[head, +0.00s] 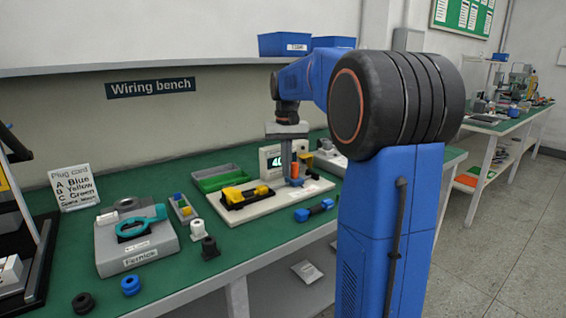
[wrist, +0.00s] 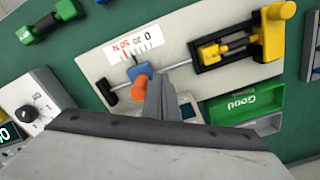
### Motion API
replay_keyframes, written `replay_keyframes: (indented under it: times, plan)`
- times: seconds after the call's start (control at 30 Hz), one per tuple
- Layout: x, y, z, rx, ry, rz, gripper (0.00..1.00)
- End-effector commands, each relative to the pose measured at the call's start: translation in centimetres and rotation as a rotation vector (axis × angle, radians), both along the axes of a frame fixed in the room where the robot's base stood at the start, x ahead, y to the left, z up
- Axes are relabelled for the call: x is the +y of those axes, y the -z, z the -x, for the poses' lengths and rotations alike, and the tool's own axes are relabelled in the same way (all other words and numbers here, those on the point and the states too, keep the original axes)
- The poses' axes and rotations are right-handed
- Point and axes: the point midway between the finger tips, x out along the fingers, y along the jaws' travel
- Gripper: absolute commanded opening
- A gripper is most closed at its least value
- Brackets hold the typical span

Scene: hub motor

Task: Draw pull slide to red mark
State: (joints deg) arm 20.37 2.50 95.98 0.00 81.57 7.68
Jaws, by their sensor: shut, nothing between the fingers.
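The pull slide (wrist: 139,70) is a blue block with an orange knob (wrist: 138,88), on a thin rod over a pale board (wrist: 180,40). In the head view the slide (head: 295,182) stands at the board's right part. A white scale (wrist: 132,44) beside it reads 0, 20 and a red 50 N; a dark pointer is by the scale, its exact reading too small to tell. My gripper (wrist: 160,90) is shut and empty, its fingers close beside the orange knob; whether they touch it I cannot tell. In the head view my gripper (head: 286,170) points down at the slide.
A yellow and black fixture (wrist: 245,42) stands at the rod's other end. A black end piece (wrist: 107,92) is near the slide. A green bin (wrist: 243,103), a meter (head: 275,162) and a blue dumbbell-shaped part (head: 314,210) lie around the board. A Fernice-labelled box (head: 137,258) stands left.

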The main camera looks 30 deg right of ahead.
Motion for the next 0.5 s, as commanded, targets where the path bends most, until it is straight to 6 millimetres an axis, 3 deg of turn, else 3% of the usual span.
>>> replay_keyframes:
  times: [0.5]
  plan:
    - [0.0,-3.4,0.0,-0.002,0.0,0.001,0.0]
